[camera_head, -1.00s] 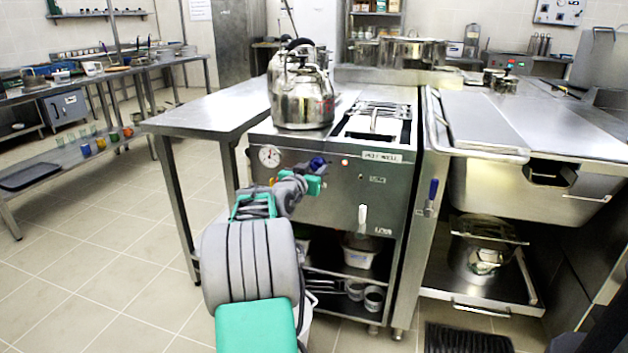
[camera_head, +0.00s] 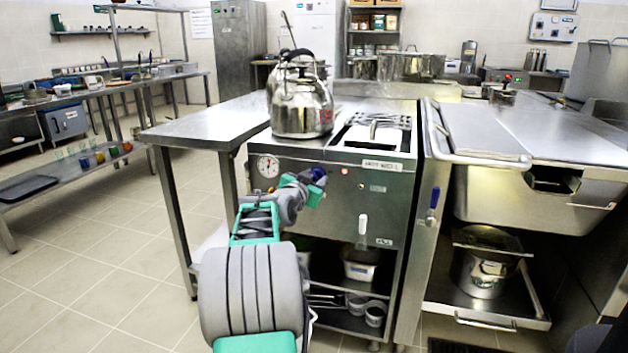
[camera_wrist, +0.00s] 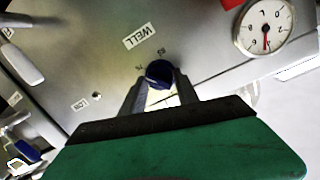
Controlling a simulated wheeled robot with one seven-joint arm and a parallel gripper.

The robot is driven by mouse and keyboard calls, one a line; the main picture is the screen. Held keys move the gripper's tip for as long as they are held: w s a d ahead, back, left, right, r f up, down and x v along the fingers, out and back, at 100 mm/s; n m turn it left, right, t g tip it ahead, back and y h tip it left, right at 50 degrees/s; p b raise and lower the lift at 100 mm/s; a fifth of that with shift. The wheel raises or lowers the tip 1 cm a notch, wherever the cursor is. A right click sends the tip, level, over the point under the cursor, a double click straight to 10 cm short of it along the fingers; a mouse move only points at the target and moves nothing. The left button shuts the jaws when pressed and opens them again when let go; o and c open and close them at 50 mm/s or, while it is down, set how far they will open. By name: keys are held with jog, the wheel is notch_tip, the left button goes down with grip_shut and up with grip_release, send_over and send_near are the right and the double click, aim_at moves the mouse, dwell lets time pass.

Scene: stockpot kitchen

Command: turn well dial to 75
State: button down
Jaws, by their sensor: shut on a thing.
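The well dial is a small blue knob (camera_head: 319,172) on the upper front panel of the steel cooker. In the wrist view the dial (camera_wrist: 158,72) sits between the fingertips, beside a WELL label (camera_wrist: 141,36) and small printed marks too blurred to read surely. My gripper (camera_head: 317,180) reaches the panel from the front. In the wrist view my gripper (camera_wrist: 157,84) is shut on the dial, one finger on each side. The dial's pointer and exact setting cannot be made out.
A round gauge (camera_head: 267,166) is left of the dial; it also shows in the wrist view (camera_wrist: 264,27). A lit lamp (camera_head: 345,171) is to the right. A white-handled lever (camera_head: 362,230) sticks out lower down. A kettle (camera_head: 302,105) stands on top. Floor at left is clear.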

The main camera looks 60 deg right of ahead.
jog(key=c, duration=0.9)
grip_release()
jog(key=a, duration=0.2)
jog(key=a+p, duration=0.1)
jog(key=a, duration=0.2)
jog(key=s+a, duration=0.1)
jog(key=a, duration=0.1)
jog(key=shift+a+r+p, duration=0.3)
jog(key=shift+a+r, duration=0.1)
jog(key=shift+w+r, duration=0.1)
